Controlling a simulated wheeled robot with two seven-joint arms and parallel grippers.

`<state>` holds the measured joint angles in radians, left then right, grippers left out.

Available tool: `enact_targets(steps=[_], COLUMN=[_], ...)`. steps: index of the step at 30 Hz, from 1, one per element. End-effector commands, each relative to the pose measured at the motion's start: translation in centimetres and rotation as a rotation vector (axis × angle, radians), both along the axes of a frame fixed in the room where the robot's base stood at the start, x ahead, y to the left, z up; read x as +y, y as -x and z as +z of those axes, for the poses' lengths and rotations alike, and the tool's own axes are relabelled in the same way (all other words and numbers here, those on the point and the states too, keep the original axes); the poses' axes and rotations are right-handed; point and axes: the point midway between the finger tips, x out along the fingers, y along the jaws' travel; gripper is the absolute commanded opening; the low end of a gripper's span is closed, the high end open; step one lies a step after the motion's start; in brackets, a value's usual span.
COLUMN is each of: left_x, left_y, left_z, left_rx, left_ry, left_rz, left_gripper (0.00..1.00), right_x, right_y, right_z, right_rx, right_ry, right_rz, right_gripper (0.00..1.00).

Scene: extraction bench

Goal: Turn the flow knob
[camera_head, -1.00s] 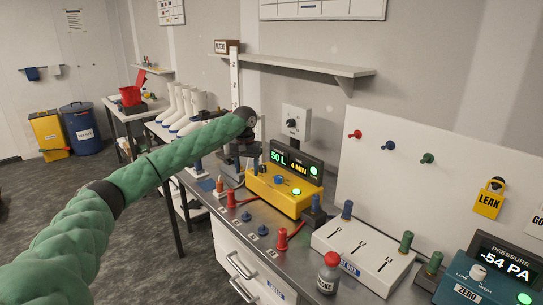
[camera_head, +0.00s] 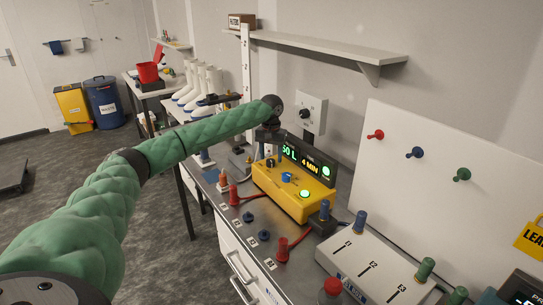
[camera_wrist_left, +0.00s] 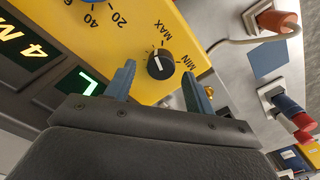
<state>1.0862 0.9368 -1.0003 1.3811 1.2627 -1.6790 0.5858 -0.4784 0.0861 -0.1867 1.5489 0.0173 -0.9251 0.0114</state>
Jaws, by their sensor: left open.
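The flow knob is a black knob with a white mark (camera_wrist_left: 160,64), between MIN and MAX on the yellow pump unit (camera_wrist_left: 205,52). In the head view the yellow unit (camera_head: 312,207) stands on the bench, its display reading 50 L and 4 MIN. My left gripper (camera_head: 269,146) is over the unit's far left end and partly hides that area. In the left wrist view its two blue-grey fingers (camera_wrist_left: 159,76) are open, with the knob showing between and just beyond their tips. I cannot tell whether they touch it. My right gripper is not in view.
A blue knob (camera_head: 287,177) and a lit green button (camera_head: 305,194) are on the unit. Red (camera_head: 283,249) and blue plugs stand in front. A white slotted box (camera_head: 372,268) is at right. A wall box with a black knob (camera_head: 304,113) is behind.

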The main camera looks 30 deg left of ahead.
Motion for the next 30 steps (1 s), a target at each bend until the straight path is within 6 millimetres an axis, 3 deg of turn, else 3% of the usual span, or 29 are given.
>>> enact_targets(steps=[6,15,22,30], left_x=[0.0,0.0,0.0,0.0], left_y=[0.0,0.0,0.0,0.0], left_z=[-1.4,-1.7,-1.6,-1.5], left_rx=[-0.001,-0.001,-0.001,-0.001], left_ry=[0.0,0.0,0.0,0.001], left_rz=[0.0,0.0,0.0,0.017], left_gripper=[0.54,0.54,0.09,0.09], right_x=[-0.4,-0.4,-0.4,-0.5], right_y=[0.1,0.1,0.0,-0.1], right_z=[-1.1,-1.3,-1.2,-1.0], right_rx=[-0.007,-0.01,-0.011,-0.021], right_ry=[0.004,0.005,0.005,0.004], right_rz=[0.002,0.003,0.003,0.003], right_gripper=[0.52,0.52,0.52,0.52])
